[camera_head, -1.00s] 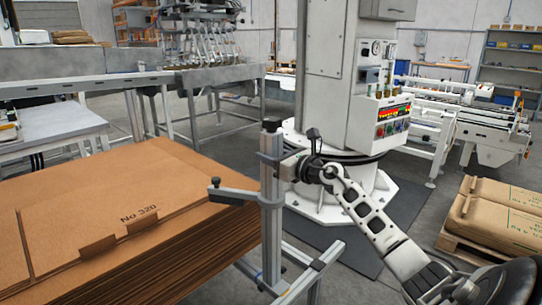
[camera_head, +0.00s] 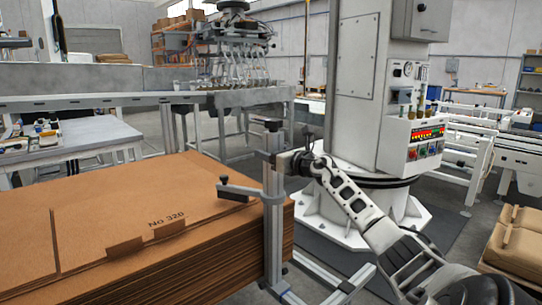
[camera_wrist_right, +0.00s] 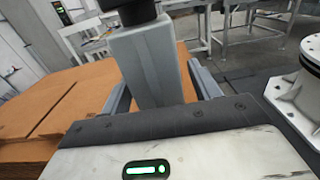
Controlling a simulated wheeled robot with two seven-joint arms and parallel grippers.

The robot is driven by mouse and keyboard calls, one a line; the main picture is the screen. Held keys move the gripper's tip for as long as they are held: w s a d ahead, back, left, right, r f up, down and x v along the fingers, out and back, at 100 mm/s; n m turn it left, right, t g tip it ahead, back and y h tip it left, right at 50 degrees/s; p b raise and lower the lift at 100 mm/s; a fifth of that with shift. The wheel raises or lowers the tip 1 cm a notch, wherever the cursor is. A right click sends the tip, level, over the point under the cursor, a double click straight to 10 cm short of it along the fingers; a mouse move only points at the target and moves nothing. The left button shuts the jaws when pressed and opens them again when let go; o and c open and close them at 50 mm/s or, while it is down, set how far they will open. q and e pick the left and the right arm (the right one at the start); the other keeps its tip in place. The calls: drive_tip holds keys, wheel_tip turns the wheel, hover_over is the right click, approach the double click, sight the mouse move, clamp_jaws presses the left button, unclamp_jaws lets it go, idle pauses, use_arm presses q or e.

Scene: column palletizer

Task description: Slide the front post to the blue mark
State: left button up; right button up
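The front post (camera_head: 274,225) is an upright grey metal profile with a dark cap, at the near right corner of the cardboard stack. A side arm with a dark pad (camera_head: 232,195) reaches left from it over the stack. My right gripper (camera_head: 277,160) is at the upper part of the post, shut on it. In the right wrist view the post (camera_wrist_right: 152,65) stands between the two fingers, one close on each side. I cannot make out the blue mark in either view. My left gripper is not in view.
The tall stack of flat brown cardboard (camera_head: 110,215) fills the left. A low metal rail (camera_head: 325,283) runs by the post's foot. The white machine column (camera_head: 355,90) stands behind my right arm. Brown sacks (camera_head: 518,245) lie at the right edge.

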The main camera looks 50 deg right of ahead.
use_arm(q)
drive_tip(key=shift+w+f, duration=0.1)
use_arm(e)
drive_tip(key=shift+s+f, duration=0.1)
drive_tip(key=shift+f, duration=0.05)
use_arm(q)
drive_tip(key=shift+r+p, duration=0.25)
drive_tip(key=shift+p, duration=0.4)
use_arm(e)
drive_tip(key=s+a, duration=0.2)
drive_tip(key=s, duration=1.3)
drive_tip(key=shift+s+a, duration=0.25)
drive_tip(key=shift+s, duration=0.05)
